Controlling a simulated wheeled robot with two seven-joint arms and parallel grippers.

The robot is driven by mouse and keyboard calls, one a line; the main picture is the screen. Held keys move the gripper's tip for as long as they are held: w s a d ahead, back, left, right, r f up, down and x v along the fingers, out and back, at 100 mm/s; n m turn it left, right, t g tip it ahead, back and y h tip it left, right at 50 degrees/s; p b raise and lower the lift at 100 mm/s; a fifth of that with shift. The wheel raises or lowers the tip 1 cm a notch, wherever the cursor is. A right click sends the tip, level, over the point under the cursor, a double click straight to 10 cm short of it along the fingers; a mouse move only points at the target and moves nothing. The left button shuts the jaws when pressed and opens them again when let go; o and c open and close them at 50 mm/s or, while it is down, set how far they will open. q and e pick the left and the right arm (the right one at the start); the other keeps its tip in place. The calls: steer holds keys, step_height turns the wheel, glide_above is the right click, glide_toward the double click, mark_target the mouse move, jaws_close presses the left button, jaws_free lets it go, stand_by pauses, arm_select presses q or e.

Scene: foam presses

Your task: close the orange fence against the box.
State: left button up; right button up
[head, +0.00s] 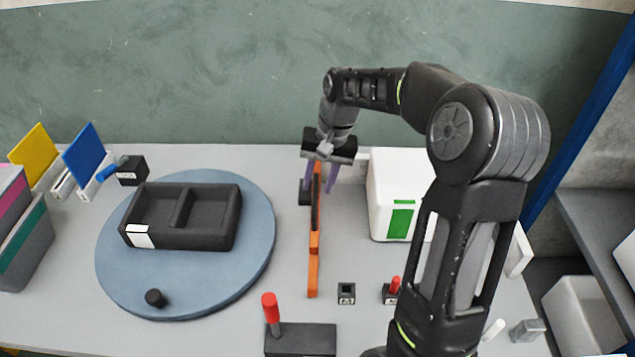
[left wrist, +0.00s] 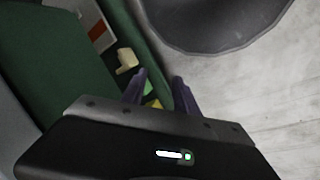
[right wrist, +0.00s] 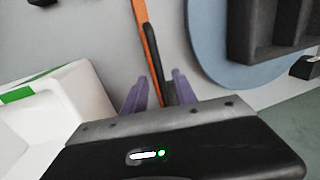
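The orange fence (head: 313,262) is a long thin bar with a dark strip, standing on the table left of the white box (head: 382,222) with a green label. A clear gap separates fence and box. My right gripper (head: 320,184) is over the fence's far end, its purple fingers apart, one on each side of it. In the right wrist view the fence (right wrist: 145,35) runs down between the open fingers (right wrist: 158,90); contact with it cannot be told. My left gripper (left wrist: 160,80) is open and empty in the left wrist view and outside the head view.
A blue-grey turntable (head: 254,255) bearing a dark tray (head: 215,235) lies left of the fence. A red-handled dark block (head: 300,340) and small black blocks (head: 346,293) sit near the front. My right arm covers part of the box.

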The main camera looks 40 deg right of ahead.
steer(key=shift+a+f, duration=0.1)
steer(key=shift+f, duration=0.55)
jaws_close()
stand_by(1.0)
